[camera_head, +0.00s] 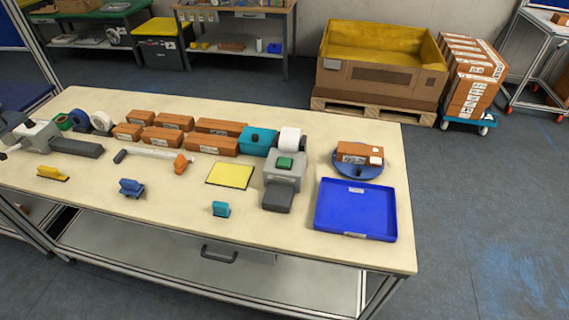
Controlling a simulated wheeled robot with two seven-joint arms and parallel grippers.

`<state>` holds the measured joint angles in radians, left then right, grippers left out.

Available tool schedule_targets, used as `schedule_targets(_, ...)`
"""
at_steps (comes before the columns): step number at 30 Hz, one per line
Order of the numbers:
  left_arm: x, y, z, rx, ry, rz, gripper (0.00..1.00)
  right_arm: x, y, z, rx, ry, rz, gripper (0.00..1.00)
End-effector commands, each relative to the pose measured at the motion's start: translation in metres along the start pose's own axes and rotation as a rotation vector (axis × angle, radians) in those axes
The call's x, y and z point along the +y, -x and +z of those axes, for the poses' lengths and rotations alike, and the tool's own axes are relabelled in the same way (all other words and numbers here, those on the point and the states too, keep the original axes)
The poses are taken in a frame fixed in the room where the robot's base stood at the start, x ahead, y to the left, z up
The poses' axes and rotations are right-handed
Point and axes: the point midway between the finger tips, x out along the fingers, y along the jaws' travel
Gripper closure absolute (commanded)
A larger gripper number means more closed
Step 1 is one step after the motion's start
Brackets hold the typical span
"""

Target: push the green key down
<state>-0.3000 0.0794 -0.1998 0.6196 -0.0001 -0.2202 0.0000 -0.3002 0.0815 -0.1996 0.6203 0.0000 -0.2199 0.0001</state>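The green key (285,162) is a small green block on top of a grey device (284,182) at the right of the middle of the table. It looks raised above the device's top face, but its travel is too small to judge. A dark grey flat part (277,196) sticks out from the device's front. A white roll (291,139) stands just behind the key. Nothing touches or covers the key.
A yellow pad (230,175) and a teal box (258,141) are left of the device. A blue tray (356,208) and a blue round stand (344,170) bearing a brown box (359,153) are to the right. Several brown boxes (211,143) lie behind. The table's front strip (270,235) is clear.

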Motion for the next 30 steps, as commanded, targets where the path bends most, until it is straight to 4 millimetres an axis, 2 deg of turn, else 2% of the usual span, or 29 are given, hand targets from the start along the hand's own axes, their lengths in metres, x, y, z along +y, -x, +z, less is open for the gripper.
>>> schedule_targets(8, 0.0, 0.0, 0.0001, 0.0, 0.0, 0.0, 0.63, 0.0001, 0.0, -0.0003, 0.0, 0.0, 0.0, 0.64)
schedule_targets(12, -0.0001, 0.0, 0.0001, 0.0, 0.0, 0.0, 0.9, 0.0, 0.0, -0.0004, 0.0, 0.0, 0.0, 0.64)
schedule_targets(14, -0.0001, 0.0, 0.0001, 0.0, 0.0, 0.0, 1.0, -0.0001, 0.0, -0.0004, 0.0, 0.0, 0.0, 0.64)
schedule_targets(30, -0.0001, 0.0001, -0.0001, 0.0, 0.0, 0.0, 1.0, -0.0024, -0.0001, -0.0008, 0.001, -0.001, -0.003, 0.64)
